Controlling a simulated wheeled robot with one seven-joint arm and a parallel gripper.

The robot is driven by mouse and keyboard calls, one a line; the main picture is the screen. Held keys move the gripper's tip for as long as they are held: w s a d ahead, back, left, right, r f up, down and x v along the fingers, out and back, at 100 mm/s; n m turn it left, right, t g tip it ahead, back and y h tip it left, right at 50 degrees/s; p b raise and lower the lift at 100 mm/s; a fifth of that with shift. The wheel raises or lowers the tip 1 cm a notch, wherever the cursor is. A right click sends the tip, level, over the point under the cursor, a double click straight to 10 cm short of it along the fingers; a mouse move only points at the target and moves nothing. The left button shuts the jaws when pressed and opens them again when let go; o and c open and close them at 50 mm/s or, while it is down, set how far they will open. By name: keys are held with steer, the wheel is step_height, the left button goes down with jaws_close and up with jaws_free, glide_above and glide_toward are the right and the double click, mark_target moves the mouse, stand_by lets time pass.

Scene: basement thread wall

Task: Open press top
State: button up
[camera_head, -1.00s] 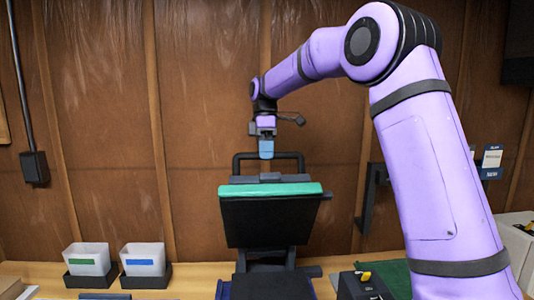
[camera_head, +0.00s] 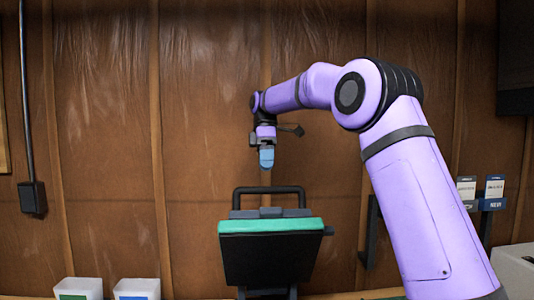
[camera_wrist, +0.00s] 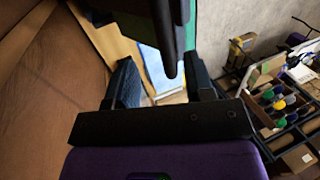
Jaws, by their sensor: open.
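The press top (camera_head: 270,258) stands raised and steeply tilted, its dark face toward the head camera and a green strip along its upper edge. A black bar handle (camera_head: 268,190) rises behind that edge. My gripper (camera_head: 266,162) points down above the handle, with a visible gap between them in the head view. In the wrist view my gripper (camera_wrist: 162,85) is open, with its two dark fingers spread. A dark rounded part of the press shows between and beyond the fingers, with a green strip beside it. No grip on it is visible. The press base is mostly out of frame.
Two white bins (camera_head: 137,289) stand at the lower left. A brown panelled wall (camera_head: 110,130) is close behind the press. A dark bracket (camera_head: 371,235) is on the wall to the right. The wrist view shows a rack with colourful items (camera_wrist: 275,100).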

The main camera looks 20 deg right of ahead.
steer(key=shift+v, duration=1.85)
steer(key=s+a+r+m+t+h, duration=0.15)
steer(key=s+m+t, duration=0.4)
steer(key=s, duration=1.45)
steer(key=s+d+f+m+t, duration=0.1)
steer(key=s+f+m, duration=0.3)
steer(key=s+f, duration=0.3)
steer(key=s+d+f+m+t, duration=0.1)
steer(key=s+f+m, duration=0.4)
steer(key=s, duration=0.9)
steer(key=shift+f+t, duration=0.65)
steer(key=shift+f, duration=0.25)
